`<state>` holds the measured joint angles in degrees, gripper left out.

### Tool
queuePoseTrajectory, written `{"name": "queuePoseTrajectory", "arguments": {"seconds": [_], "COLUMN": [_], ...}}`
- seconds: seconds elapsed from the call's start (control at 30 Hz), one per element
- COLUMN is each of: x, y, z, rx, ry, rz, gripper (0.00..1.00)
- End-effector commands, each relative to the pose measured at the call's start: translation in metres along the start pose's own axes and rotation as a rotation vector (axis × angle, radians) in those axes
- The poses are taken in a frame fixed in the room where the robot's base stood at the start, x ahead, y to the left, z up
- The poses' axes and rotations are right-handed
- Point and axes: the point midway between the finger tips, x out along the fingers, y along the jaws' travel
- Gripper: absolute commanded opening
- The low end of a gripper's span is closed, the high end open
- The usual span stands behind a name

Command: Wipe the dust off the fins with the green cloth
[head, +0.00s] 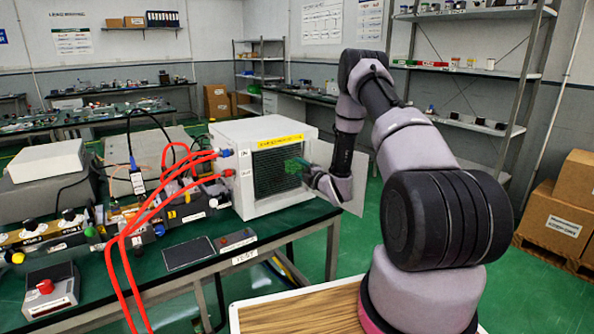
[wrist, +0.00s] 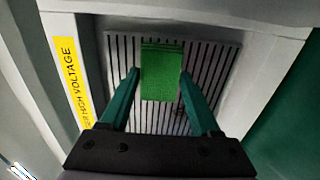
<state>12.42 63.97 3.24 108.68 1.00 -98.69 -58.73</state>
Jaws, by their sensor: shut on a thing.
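The green cloth (wrist: 161,75) is held between the two fingers of my gripper (wrist: 160,90), which is shut on it. In the wrist view the cloth is in front of the fins (wrist: 120,55), a grey panel of dark slots. I cannot tell whether the cloth touches them. In the head view the fins (head: 272,178) show as a dark grille in the front of the white generator box (head: 228,150). My gripper (head: 303,168) is at the right part of the grille, with the green cloth (head: 293,166) at its tip. Dust on the fins is too small to make out.
A yellow high-voltage label (wrist: 73,85) is beside the fins. An open panel (head: 357,185) stands at the box's right, behind my wrist. Red hoses (head: 150,208) run from the box's left side over the green bench (head: 275,222). A flat dark pad (head: 188,253) lies in front.

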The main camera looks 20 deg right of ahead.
Motion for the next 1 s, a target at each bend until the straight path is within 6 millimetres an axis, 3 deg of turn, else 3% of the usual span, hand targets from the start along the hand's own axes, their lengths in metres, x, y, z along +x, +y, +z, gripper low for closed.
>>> {"name": "queuePoseTrajectory", "arguments": {"seconds": [0.17,0.7,1.0], "x": [-0.003,-0.054,-0.060], "y": [0.000,-0.001,0.000], "z": [0.000,0.000,-0.001], "rx": [0.000,0.000,-0.001], "ry": [0.000,-0.001,0.001], "rz": [-0.001,-0.002,0.000], "gripper": [0.19,0.19,0.19]}}
